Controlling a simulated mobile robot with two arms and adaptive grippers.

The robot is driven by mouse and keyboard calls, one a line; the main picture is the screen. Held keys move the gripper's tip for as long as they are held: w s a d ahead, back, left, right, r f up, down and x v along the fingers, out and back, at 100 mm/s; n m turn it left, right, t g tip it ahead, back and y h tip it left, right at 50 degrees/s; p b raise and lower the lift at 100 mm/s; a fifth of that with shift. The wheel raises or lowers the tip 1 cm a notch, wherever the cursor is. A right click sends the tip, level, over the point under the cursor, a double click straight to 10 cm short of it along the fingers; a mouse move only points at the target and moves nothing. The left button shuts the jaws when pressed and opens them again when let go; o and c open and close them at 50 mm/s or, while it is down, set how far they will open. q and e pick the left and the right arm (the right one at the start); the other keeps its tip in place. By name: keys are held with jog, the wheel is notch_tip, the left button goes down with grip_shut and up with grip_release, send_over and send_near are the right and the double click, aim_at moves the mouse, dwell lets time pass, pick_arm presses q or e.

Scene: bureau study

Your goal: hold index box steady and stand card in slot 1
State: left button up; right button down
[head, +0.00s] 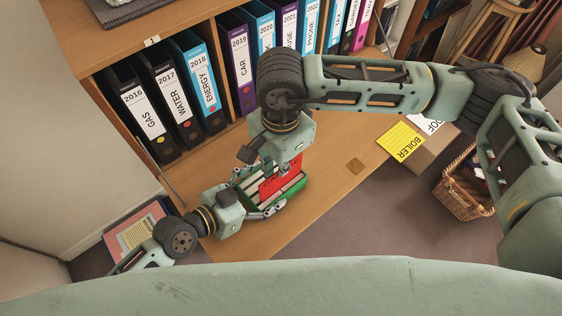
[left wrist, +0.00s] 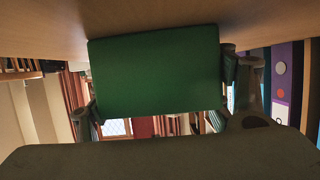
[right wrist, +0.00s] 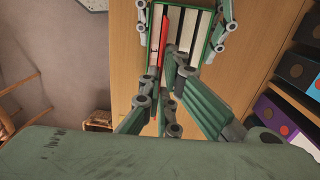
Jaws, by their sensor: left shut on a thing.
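The green index box (head: 292,195) stands on the wooden desk, with pale cards and dividers inside. My left gripper (head: 262,205) is shut on the box, its fingers along two opposite sides. In the left wrist view the green box wall (left wrist: 155,75) fills the middle. A red card (head: 283,180) is upright at the box, slightly tilted; its lower edge and exact slot are hidden. It also shows in the right wrist view (right wrist: 163,40), along the box's left side. My right gripper (right wrist: 165,72) is over the box with its fingers close about the card; whether they grip it is unclear.
Binders (head: 180,85) stand in shelf compartments behind the desk. A cardboard box with a yellow label (head: 401,142) and a wicker basket (head: 462,190) are beyond the right edge. The desk right of the index box is mostly clear.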

jog(key=shift+f, duration=2.15)
dwell(0.8)
jog(key=c, duration=2)
grip_release()
jog(key=shift+c, duration=0.2)
jog(key=o, duration=0.5)
jog(key=shift+r, duration=4)
